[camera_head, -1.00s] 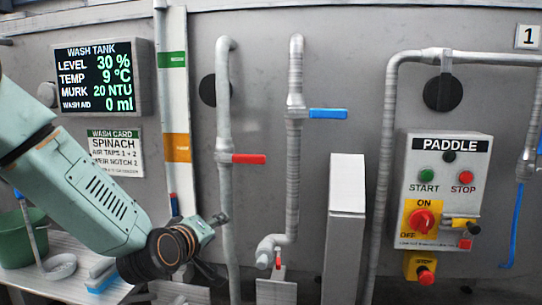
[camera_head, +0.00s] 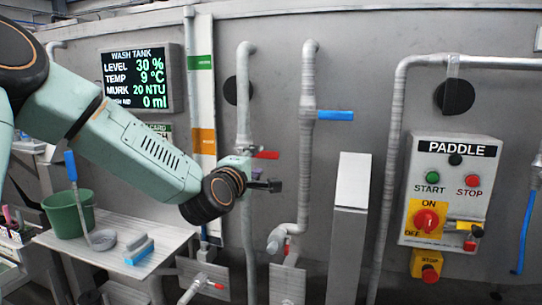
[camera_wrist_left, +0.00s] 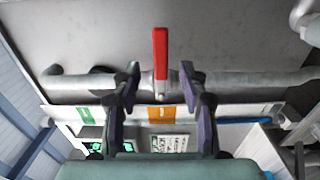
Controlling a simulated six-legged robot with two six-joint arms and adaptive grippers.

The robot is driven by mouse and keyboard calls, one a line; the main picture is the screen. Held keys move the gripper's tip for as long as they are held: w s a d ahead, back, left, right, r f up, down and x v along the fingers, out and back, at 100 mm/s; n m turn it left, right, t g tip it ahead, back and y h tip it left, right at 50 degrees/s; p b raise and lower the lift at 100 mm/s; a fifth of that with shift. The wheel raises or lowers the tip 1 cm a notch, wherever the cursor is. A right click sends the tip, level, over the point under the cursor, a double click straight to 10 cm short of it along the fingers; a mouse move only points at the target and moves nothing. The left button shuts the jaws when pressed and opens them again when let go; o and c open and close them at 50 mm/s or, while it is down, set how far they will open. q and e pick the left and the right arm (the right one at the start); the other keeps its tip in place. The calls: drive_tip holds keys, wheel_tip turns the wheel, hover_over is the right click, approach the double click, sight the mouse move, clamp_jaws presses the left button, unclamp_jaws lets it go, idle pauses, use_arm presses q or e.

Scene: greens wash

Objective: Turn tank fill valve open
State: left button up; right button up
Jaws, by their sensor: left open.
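A red lever handle (camera_head: 267,155) sticks out to the right from the left upright pipe (camera_head: 243,103). A blue lever handle (camera_head: 335,115) sticks out to the right from the pipe beside it (camera_head: 308,82). No readable label shows which is the tank fill valve. My left gripper (camera_head: 268,186) is open just below the red lever in the head view. In the left wrist view the red lever (camera_wrist_left: 160,58) stands between the two spread fingers of my gripper (camera_wrist_left: 160,75), with no contact visible. My right gripper is not in view.
The wash tank display (camera_head: 140,80) reads level 30 %. A paddle control box (camera_head: 450,190) hangs on the right. A green bucket (camera_head: 68,214) stands on a bench (camera_head: 110,252) at lower left. Low taps with red handles (camera_head: 287,249) sit below my gripper.

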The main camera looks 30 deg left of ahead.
sight(264, 156)
use_arm(q)
drive_tip(key=shift+w+a+f, duration=0.1)
drive_tip(key=shift+w+a, duration=0.65)
drive_tip(key=w, duration=0.1)
drive_tip(key=w+p, duration=0.1)
drive_tip(key=w, duration=0.3)
drive_tip(key=shift+d, duration=0.25)
drive_tip(key=shift+w+a+p, duration=0.15)
drive_tip(key=shift+w+p, duration=0.1)
drive_tip(key=shift+p, duration=0.05)
drive_tip(key=shift+w+a, duration=0.2)
drive_tip(key=shift+a, duration=0.4)
drive_tip(key=shift+d, duration=0.3)
drive_tip(key=shift+w+d, duration=0.1)
drive_tip(key=shift+d, duration=0.2)
drive_tip(key=shift+c, duration=1.3)
drive_tip(key=shift+a, duration=0.4)
drive_tip(key=c, duration=0.5)
drive_tip(key=shift+d, duration=0.1)
clamp_jaws()
